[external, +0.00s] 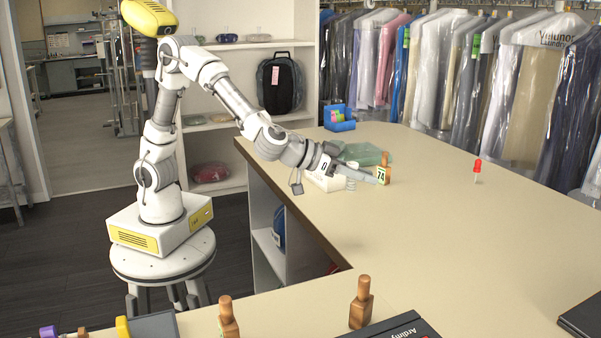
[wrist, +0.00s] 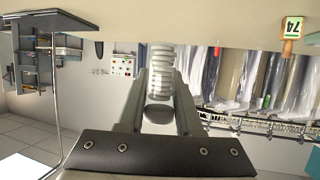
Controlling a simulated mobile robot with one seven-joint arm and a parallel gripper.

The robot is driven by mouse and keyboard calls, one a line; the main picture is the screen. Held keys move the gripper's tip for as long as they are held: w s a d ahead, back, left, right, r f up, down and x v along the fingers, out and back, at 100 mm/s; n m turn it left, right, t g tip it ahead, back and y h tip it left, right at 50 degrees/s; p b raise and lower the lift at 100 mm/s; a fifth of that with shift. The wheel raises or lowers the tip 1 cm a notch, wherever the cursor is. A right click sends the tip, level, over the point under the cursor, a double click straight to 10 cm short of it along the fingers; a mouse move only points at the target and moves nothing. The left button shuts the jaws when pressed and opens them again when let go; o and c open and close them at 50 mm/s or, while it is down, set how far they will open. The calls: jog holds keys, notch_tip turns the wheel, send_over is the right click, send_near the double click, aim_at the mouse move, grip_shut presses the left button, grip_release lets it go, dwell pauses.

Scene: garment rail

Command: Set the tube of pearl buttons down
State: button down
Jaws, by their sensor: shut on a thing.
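The tube of pearl buttons (wrist: 160,75) shows in the wrist view as a pale, ribbed stack between the two fingers. My gripper (wrist: 160,102) is shut on it. In the external view my gripper (external: 362,174) reaches right, low near the counter's inner edge, beside a white box and a wooden piece tagged 74. A small pale part, probably the tube (external: 351,184), shows by the fingers there. I cannot tell whether the tube touches the counter (external: 450,240).
The white box (external: 325,181) and a green translucent item (external: 368,153) lie close by. The wooden piece tagged 74 (external: 384,169) stands just right of the fingertips. A blue holder (external: 338,118) is behind, a red-topped item (external: 477,169) to the right. The middle counter is clear.

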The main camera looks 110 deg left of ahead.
jog(key=w+d+f+n+p, duration=0.1)
jog(key=w+d+f+p, duration=0.3)
jog(key=w+d, duration=0.65)
jog(key=y+b, duration=0.1)
jog(key=b, duration=0.2)
send_over(416, 262)
notch_tip(416, 262, down, 7)
jog(key=shift+d+f, duration=0.1)
jog(key=shift+f, duration=0.05)
jog(key=shift+f+b, duration=0.6)
jog(key=shift+f, duration=1.4)
jog(key=shift+g, duration=0.3)
jog(key=c, duration=0.6)
grip_release()
jog(key=shift+f, duration=0.15)
